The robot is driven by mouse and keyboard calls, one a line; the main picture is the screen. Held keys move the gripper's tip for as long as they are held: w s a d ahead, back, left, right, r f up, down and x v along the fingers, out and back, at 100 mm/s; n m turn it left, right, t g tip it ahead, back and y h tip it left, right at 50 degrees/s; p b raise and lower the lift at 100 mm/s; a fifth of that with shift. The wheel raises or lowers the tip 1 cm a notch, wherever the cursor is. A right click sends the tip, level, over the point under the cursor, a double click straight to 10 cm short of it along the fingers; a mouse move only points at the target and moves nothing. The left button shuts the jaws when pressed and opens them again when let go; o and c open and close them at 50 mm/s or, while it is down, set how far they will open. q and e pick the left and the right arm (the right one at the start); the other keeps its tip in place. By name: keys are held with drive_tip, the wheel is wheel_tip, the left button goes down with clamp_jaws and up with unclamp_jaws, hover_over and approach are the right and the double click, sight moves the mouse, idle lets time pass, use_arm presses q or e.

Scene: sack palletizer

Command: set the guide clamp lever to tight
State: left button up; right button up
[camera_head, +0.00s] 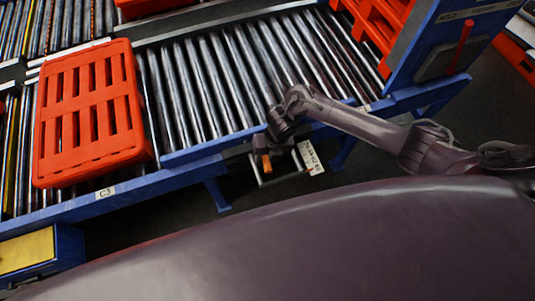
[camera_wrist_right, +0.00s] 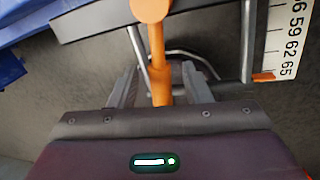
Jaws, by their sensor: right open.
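The orange guide clamp lever (camera_wrist_right: 158,55) hangs from a round orange hub on a grey bar in the right wrist view. In the head view it is a small orange piece (camera_head: 266,163) below the conveyor's blue side rail. My right gripper (camera_wrist_right: 160,84) is open, with one grey finger on each side of the lever's lower part and visible gaps between. In the head view my right gripper (camera_head: 271,148) reaches down at the rail's outer side, its fingers hard to make out. My left gripper is in neither view.
A white number scale (camera_wrist_right: 283,40) with a small orange pointer is at the right of the wrist view. An orange-red pallet (camera_head: 90,112) lies on the roller conveyor (camera_head: 215,85). A blue panel with a red handle (camera_head: 460,45) stands upper right. Dark floor shows below the rail.

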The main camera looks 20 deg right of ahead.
sight(243, 149)
clamp_jaws()
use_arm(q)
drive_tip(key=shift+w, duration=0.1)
